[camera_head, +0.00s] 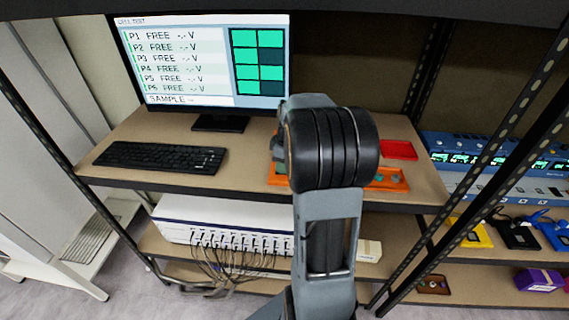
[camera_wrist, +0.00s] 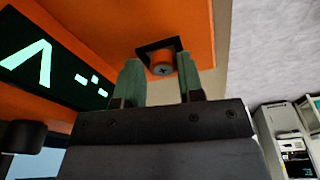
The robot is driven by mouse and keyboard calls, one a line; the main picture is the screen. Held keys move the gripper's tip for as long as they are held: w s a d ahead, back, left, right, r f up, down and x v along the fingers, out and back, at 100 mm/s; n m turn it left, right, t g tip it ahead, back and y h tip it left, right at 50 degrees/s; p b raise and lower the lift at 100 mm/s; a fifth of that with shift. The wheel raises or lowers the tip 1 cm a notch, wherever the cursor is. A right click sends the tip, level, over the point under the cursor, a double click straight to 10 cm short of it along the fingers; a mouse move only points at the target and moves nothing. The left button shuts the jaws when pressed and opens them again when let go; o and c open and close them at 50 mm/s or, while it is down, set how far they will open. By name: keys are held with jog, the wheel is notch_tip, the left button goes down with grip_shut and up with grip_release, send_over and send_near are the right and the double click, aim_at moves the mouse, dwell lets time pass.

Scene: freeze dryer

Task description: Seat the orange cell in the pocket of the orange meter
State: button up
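The orange meter (camera_wrist: 100,45) fills the upper left of the wrist view, with a dark display showing a green V and dashes. Its dark square pocket (camera_wrist: 147,47) is near the top middle. The round end of the orange cell (camera_wrist: 162,70), marked with a cross, shows at this pocket. I cannot tell how deep it sits. My gripper (camera_wrist: 160,80) is open, with one greenish finger on each side of the cell and a visible gap to each. In the head view my arm hides the meter, the cell and the fingertips; only orange parts (camera_head: 279,178) show beside it.
A monitor (camera_head: 200,65) and a keyboard (camera_head: 160,157) stand left on the shelf. A red tray (camera_head: 399,150) lies right of my arm. Blue instruments (camera_head: 480,155) stand on the right rack. A white cabled unit (camera_head: 222,222) is on the shelf below.

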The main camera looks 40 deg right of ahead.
jog(key=shift+o, duration=1.1)
jog(key=shift+s+a+f, duration=0.1)
jog(key=shift+s+f, duration=0.05)
jog(key=shift+f, duration=0.25)
jog(key=shift+s+a+f, duration=0.1)
jog(key=shift+f, duration=0.3)
jog(key=shift+w+r, duration=0.15)
jog(key=shift+r, duration=0.45)
notch_tip(320, 180, up, 14)
jog(key=s+d, duration=0.1)
jog(key=shift+s+d+b, duration=0.15)
jog(key=shift+s+b, duration=0.05)
jog(key=shift+b, duration=0.1)
